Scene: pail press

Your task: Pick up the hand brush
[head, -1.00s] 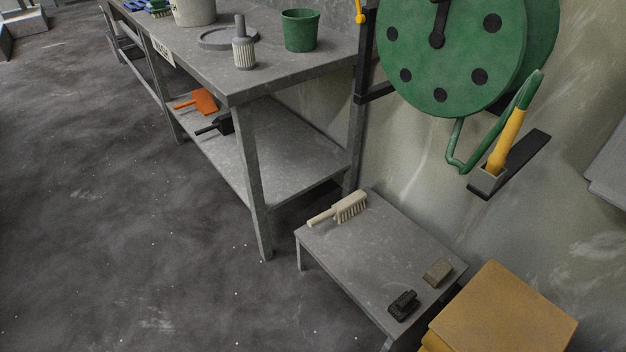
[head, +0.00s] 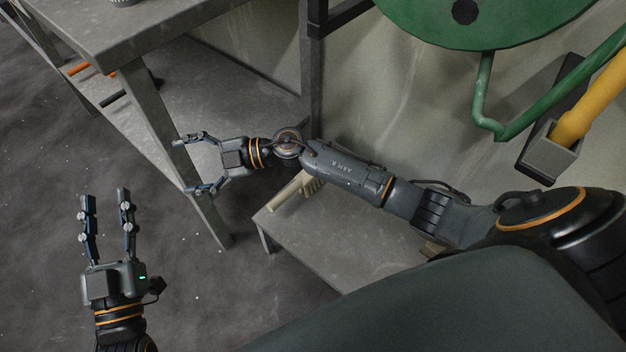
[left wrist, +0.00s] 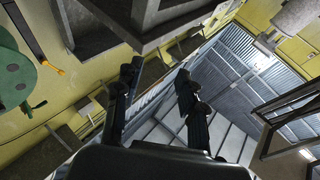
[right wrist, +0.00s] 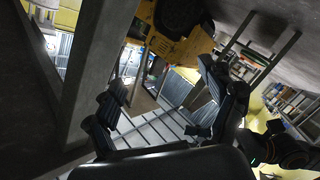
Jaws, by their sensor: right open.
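The cream hand brush (head: 288,194) lies on the low grey table (head: 345,245) in the head view. Its handle points to the lower left, and its bristle end is partly hidden beneath my right forearm. My right gripper (head: 185,166) is open and empty, left of the brush and apart from it, in front of the workbench leg. My left gripper (head: 104,197) is open and empty over the floor, further left of the brush. Both grippers show spread fingers in their wrist views, left (left wrist: 160,75) and right (right wrist: 160,80). Neither wrist view clearly shows the brush.
The workbench (head: 120,30) with its lower shelf (head: 225,90) stands at the upper left, its leg close to my right gripper. A green wheel (head: 430,15) and a yellow handle (head: 595,100) in a holder are on the wall at right.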

